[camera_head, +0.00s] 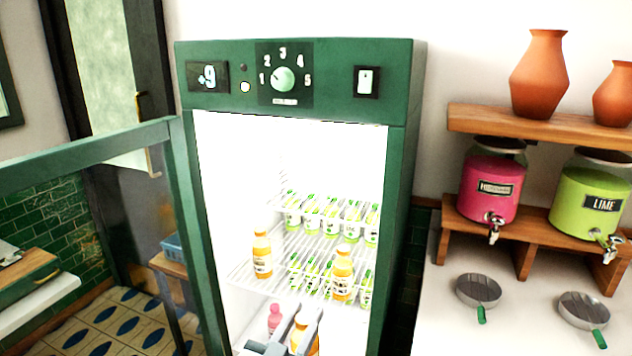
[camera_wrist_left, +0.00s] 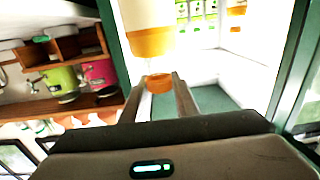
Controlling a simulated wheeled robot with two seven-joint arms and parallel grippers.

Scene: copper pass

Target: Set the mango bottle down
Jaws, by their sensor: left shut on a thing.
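The mango bottle (camera_head: 314,341), orange with a pale label, is low in the open fridge in the head view, partly hidden by my left gripper (camera_head: 287,335). In the left wrist view, the bottle (camera_wrist_left: 152,42) hangs upside down in the picture, with its orange cap (camera_wrist_left: 159,82) between the fingers of the left gripper (camera_wrist_left: 158,95). The gripper is shut on the bottle near its top. The bottle's base is out of view, so I cannot tell whether it touches a shelf. My right gripper is not in view.
Two similar orange bottles (camera_head: 262,253) (camera_head: 343,273) stand on the wire shelf (camera_head: 290,255) above, near several green-and-white cartons (camera_head: 311,216). A pink bottle (camera_head: 275,319) stands just left of my gripper. The glass fridge door (camera_head: 184,230) is open at left.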

